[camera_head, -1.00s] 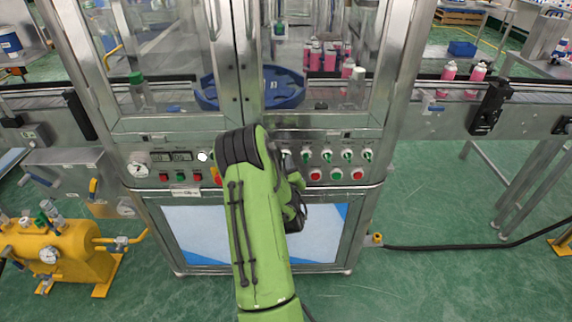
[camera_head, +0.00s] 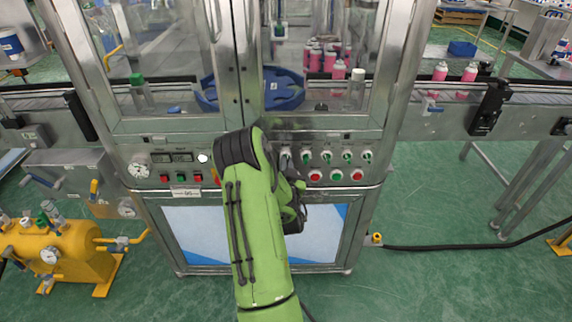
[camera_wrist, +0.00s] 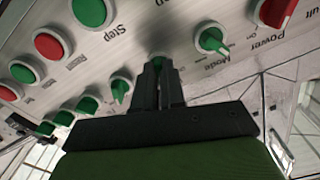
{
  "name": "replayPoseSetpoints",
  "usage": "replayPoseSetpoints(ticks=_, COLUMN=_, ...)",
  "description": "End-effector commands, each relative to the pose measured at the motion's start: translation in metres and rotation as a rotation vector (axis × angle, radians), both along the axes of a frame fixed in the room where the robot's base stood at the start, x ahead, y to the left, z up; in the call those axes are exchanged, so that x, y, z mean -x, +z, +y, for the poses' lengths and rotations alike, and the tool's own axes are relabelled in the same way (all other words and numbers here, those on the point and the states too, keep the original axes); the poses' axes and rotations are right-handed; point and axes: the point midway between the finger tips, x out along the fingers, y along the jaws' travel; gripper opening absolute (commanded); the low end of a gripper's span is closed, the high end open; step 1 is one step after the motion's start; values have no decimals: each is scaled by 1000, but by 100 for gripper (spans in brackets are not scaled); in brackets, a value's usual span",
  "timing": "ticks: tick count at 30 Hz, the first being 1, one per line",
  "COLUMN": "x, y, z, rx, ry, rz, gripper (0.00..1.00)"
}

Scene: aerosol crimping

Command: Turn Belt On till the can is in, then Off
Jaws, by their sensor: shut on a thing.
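My gripper (camera_wrist: 159,82) is shut on a green rotary knob (camera_wrist: 158,61) on the machine's control panel, between the fingertips in the wrist view. The knob's own label is hidden by the fingers, so I cannot read it. The Mode knob (camera_wrist: 211,40) is to its right in the wrist view, and another green knob (camera_wrist: 120,88) to its left. In the head view my arm hides the fingertips. Pink cans (camera_head: 440,71) and (camera_head: 469,73) stand upright on the conveyor belt (camera_head: 456,92) right of the machine. Several pink cans (camera_head: 318,58) stand inside, behind the glass.
A red Power knob (camera_wrist: 279,10), red and green buttons (camera_wrist: 52,43) and more green knobs surround my gripper closely. A blue round turntable (camera_head: 284,88) is inside the machine. A yellow pump unit (camera_head: 55,258) stands at the lower left. The floor at right is mostly clear.

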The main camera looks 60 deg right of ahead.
Motion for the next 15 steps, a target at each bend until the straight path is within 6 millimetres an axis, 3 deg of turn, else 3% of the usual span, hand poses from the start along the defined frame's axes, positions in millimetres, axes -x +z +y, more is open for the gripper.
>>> replayPoseSetpoints(ticks=15, x=0, y=0, z=0, rx=-84, ry=0, rz=-167, gripper=0)
